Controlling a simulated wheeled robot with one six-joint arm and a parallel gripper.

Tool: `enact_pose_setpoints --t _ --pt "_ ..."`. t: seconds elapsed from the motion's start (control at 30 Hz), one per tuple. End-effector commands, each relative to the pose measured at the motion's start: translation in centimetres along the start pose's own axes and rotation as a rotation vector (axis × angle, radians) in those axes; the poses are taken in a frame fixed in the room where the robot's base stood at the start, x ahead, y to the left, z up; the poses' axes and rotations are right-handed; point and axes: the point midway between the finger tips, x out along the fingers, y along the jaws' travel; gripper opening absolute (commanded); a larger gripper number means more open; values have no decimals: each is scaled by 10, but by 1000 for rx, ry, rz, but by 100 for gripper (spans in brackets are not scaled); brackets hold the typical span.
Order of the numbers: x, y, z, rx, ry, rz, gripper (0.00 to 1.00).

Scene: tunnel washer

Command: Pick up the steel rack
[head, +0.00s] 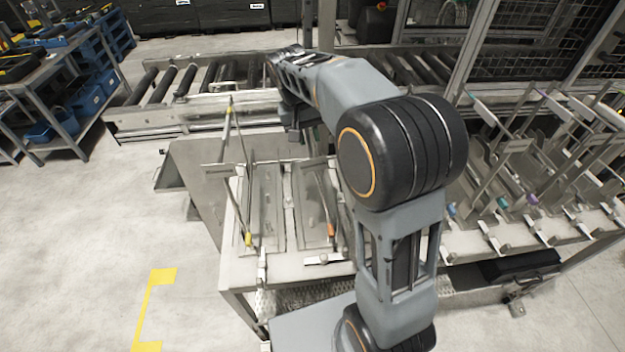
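A steel rack (237,165) of thin bars stands on a light metal table (240,262) left of my arm. It has a yellow-orange tip near its foot and a horizontal bar across it. A second thin upright bar with an orange tip stands just right of it; I cannot tell whether it is part of the same rack. My gripper (293,122) is above and behind the table, near the roller conveyor in the picture. My own arm partly hides it, and its fingers are too small and dark to read. I see nothing clearly held in it.
A roller conveyor (190,112) runs behind the table. Several similar steel racks (505,165) with coloured tips stand at the right. A shelf cart with blue bins (90,98) is at the left. The floor (80,240) at front left is clear, with yellow marking.

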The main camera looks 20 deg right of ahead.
Motion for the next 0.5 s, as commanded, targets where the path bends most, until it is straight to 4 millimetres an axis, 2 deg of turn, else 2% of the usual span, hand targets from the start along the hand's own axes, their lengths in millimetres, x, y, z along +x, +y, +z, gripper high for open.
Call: enact_pose_setpoints --t 0.03,0.27,0.5 --pt "0 0 0 0 0 0 22" --pt "0 0 0 0 0 0 0" --pt "0 0 0 0 0 0 0"
